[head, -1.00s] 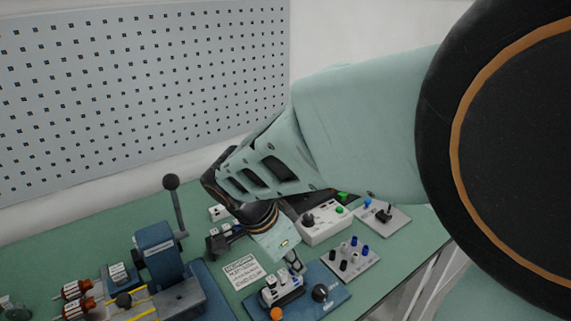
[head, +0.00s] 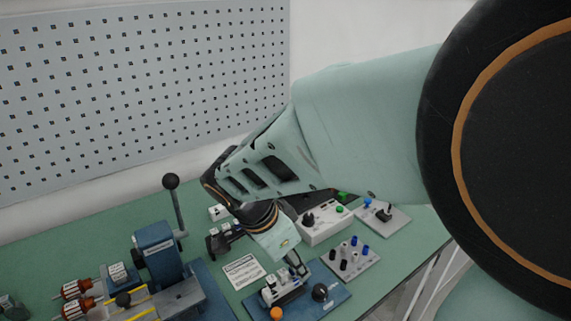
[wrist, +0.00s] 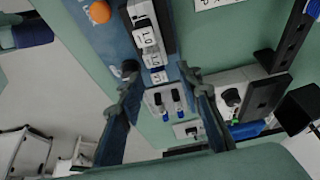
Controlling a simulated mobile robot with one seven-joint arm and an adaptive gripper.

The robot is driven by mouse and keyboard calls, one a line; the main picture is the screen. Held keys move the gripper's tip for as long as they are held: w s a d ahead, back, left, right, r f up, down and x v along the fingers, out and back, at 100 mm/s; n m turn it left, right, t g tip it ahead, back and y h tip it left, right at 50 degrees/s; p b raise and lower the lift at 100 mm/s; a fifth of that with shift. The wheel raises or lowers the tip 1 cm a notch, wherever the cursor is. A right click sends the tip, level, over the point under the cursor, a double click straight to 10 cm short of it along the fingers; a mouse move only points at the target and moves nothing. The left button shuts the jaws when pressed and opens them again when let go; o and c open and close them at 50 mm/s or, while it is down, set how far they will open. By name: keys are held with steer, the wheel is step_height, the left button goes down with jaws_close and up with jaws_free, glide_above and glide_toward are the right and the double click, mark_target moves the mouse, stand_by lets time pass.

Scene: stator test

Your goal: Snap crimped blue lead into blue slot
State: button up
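My gripper (wrist: 157,72) is open in the wrist view, its two fingertips apart. In the head view my gripper (head: 299,270) points down just above a blue fixture (head: 335,294). This fixture carries a row of white labelled blocks (head: 281,287). In the wrist view the white labelled blocks (wrist: 147,37) lie beyond and partly between the fingertips. I see no lead held between the fingers. I cannot make out the crimped blue lead or the blue slot.
A grey plate (head: 352,268) with blue and black posts stands right of the fixture. An orange knob (head: 277,313) and a black knob (head: 320,292) rise from the fixture. A blue lever press (head: 158,248) stands left. A white label card (head: 243,271) lies between.

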steer(key=v, duration=0.2)
steer(key=shift+a+r, duration=0.2)
steer(key=shift+r, duration=0.2)
steer(key=s+a, duration=0.7)
steer(key=a, duration=0.2)
steer(key=shift+a, duration=0.4)
